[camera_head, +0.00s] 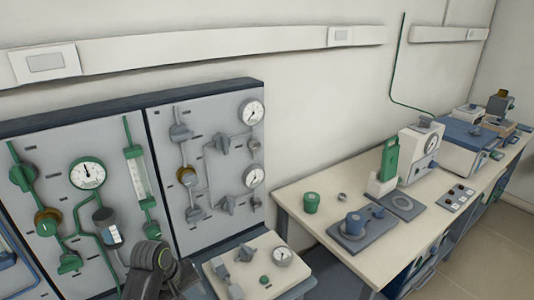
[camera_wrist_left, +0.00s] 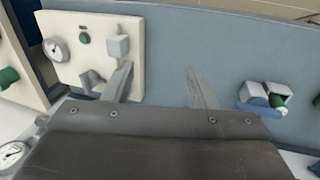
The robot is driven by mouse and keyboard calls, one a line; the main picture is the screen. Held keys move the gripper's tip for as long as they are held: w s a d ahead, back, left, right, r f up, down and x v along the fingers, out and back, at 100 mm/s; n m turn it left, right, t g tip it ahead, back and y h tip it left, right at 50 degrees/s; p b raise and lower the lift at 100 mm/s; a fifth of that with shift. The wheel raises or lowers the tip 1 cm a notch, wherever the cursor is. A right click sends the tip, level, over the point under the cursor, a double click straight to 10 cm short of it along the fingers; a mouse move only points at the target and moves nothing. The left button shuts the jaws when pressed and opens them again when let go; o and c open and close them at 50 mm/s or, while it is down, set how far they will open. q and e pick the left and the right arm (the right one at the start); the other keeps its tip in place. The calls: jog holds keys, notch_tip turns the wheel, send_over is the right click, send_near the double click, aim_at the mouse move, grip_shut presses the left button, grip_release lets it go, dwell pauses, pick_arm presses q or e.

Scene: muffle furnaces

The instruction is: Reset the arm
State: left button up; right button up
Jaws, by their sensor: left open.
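In the left wrist view my left gripper (camera_wrist_left: 158,72) is open, its two grey fingers apart with nothing between them. Beyond the left finger is a cream panel (camera_wrist_left: 72,72) with a gauge, a green button and grey fittings. Beyond the right finger is a blue-grey surface (camera_wrist_left: 215,50). I cannot tell whether the fingers touch anything. In the head view a dark link of my arm (camera_head: 150,268) shows at the bottom, in front of the gauge panel; its fingers cannot be made out there. My right gripper is not in view.
A wall panel (camera_head: 210,215) with valves and gauges stands at left. A small cream gauge unit (camera_head: 258,258) is close to my arm. Floor (camera_head: 510,230) shows at far right.

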pick_arm(q)
jog(key=s+a+f+m+t+y, duration=0.1)
jog(key=s+a+f, duration=0.15)
jog(key=s, duration=0.45)
jog(key=s+a+f+m+y, duration=0.1)
jog(key=s+a+f+m, duration=0.15)
jog(key=s, duration=0.35)
jog(key=s+a+r+m+y, duration=0.1)
jog(key=s+a+r, duration=0.15)
jog(key=s, duration=0.45)
jog(key=s+a+r+m+y, duration=0.1)
jog(key=s+a+m, duration=0.15)
jog(key=s, duration=0.45)
notch_tip(320, 180, down, 28)
jog(key=a+n+b, duration=0.1)
jog(key=a+b, duration=0.1)
jog(key=b, duration=0.1)
jog(key=s+d+f+g+b, duration=0.1)
jog(key=s+f+b, duration=0.2)
jog(key=s+f, duration=1.2)
notch_tip(320, 180, down, 3)
jog(key=shift+s+d+f+g+h, duration=0.2)
jog(key=shift+s+d+g+h, duration=0.05)
jog(key=shift+g+h, duration=0.05)
pick_arm(e)
notch_tip(320, 180, down, 6)
jog(key=shift+w, duration=0.15)
